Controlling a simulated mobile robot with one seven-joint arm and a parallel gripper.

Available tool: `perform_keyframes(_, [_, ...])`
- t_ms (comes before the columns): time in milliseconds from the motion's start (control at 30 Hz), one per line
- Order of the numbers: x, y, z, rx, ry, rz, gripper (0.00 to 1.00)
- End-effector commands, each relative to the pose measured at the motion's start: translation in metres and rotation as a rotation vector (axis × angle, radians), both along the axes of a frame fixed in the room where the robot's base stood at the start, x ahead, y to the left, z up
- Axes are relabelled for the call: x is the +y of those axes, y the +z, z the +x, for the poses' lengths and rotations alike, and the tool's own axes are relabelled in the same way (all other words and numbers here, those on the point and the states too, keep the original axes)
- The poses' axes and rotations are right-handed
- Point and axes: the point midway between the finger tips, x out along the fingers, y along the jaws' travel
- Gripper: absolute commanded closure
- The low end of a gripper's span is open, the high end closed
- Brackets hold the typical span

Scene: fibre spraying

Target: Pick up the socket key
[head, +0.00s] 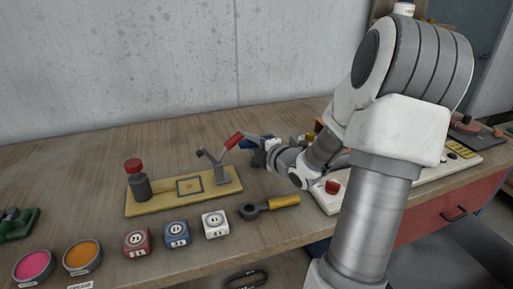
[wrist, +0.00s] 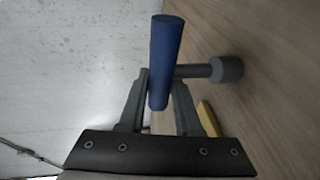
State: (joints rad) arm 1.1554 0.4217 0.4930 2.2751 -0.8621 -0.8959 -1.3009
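The socket key has a thick blue handle (wrist: 165,60), with a grey shaft and a round grey socket (wrist: 228,70) pointing right, toward the wood, in the wrist view. My gripper (wrist: 159,80) has one finger on each side of the blue handle. Both fingers appear to touch it, so it looks shut on the key. My wrist hides most of the key there. Whether the socket touches the table is unclear.
A yellow board (head: 215,190) with a red-handled clamp (head: 234,141) stands close in front of my gripper. A yellow-handled ring tool (head: 270,206), several small dice-like boxes (head: 215,224) and paint tins (head: 83,257) lie along the front. The wall (head: 180,60) is behind.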

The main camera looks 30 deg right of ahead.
Motion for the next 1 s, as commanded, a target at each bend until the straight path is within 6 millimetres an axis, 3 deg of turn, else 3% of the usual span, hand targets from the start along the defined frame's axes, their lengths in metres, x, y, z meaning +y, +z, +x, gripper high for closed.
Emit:
perform_keyframes(33, [0.000, 0.000, 0.000, 0.000, 0.000, 0.000, 0.89])
perform_keyframes(100, [0.000, 0.000, 0.000, 0.000, 0.000, 0.000, 1.00])
perform_keyframes(633, [0.000, 0.005, 0.000, -0.002, 0.000, -0.002, 1.00])
perform_keyframes(767, [0.000, 0.017, 0.000, -0.003, 0.001, -0.005, 1.00])
perform_keyframes(933, [0.000, 0.048, 0.000, -0.004, 0.001, -0.007, 1.00])
perform_keyframes(1000, [-0.016, 0.055, -0.008, -0.003, -0.005, -0.005, 1.00])
